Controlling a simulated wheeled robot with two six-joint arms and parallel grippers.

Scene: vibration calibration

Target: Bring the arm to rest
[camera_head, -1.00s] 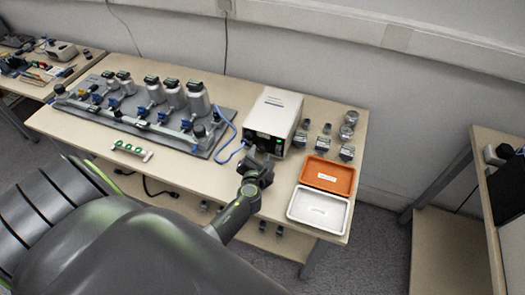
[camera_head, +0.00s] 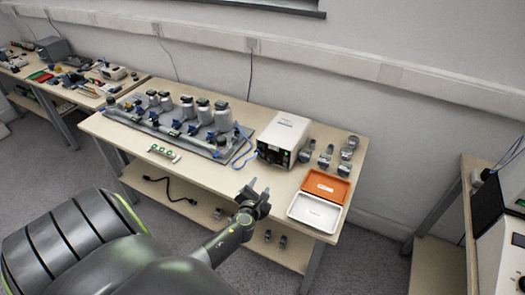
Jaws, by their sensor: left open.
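My left gripper (camera_head: 260,192) is open and empty, with its two fingers spread and pointing up and away. In the picture it shows over the front edge of the wooden table (camera_head: 225,176). It is to the left of the white tray (camera_head: 315,212) and below the white instrument box (camera_head: 284,138). My left arm (camera_head: 222,243) reaches up from the bottom of the view. My right gripper is not in view.
An orange tray (camera_head: 326,186) lies behind the white tray. Several grey bottles stand on a grey fixture plate (camera_head: 240,133) at the back left. A small board (camera_head: 164,152) lies near the front edge. Small metal parts (camera_head: 326,156) stand at the right. Another table stands at the far right.

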